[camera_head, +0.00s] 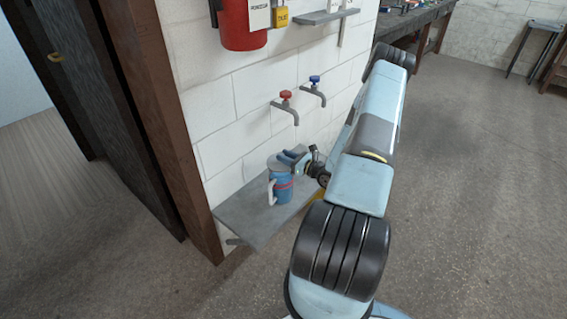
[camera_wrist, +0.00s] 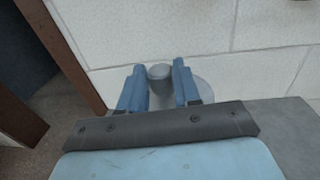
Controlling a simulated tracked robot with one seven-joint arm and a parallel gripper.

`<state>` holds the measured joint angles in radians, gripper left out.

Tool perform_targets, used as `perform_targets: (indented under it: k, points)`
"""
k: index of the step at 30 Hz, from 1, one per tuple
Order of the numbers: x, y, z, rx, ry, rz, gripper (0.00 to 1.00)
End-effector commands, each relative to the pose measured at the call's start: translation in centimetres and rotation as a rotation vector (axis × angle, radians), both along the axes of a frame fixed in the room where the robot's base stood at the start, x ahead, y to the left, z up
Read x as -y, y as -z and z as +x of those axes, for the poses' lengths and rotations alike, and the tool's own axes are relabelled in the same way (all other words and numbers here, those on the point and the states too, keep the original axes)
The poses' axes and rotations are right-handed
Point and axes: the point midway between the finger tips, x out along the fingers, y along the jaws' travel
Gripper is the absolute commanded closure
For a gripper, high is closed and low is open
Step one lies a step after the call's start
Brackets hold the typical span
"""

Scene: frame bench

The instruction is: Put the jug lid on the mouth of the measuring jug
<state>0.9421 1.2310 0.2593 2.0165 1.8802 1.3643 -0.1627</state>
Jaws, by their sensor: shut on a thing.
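The blue measuring jug (camera_head: 283,190), with a pale handle on its left and red bands, stands upright on the grey wall shelf. The grey jug lid (camera_head: 273,161) is at the jug's mouth, partly hidden by my gripper (camera_head: 289,157). I cannot tell whether the lid rests on the rim or is slightly above it. In the wrist view my gripper's blue fingers (camera_wrist: 159,66) are shut on the lid's round grey knob (camera_wrist: 159,73). The lid's pale disc (camera_wrist: 203,91) shows beside the right finger. The jug is hidden there beneath the lid and gripper.
The grey shelf (camera_head: 240,217) has bare room left of the jug. A red-handled tap (camera_head: 286,97) and a blue-handled tap (camera_head: 314,82) jut from the white wall above. A brown door frame (camera_head: 165,125) stands left. Open floor (camera_head: 465,220) lies right.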

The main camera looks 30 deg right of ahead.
Motion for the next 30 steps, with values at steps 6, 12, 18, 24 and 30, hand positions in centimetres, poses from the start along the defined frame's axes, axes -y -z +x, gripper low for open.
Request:
perform_targets:
  k: [6,12,18,24,30]
  points:
    - [-0.1,2.4,0.0,-0.001,0.000,0.000,1.00]
    - [-0.1,2.4,0.0,0.000,0.000,0.000,1.00]
    - [-0.1,2.6,-0.1,-0.001,0.000,0.000,0.61]
    - [-0.1,2.5,-0.1,-0.001,0.000,0.000,0.42]
    - [-0.1,2.5,-0.1,-0.001,-0.001,0.000,0.42]
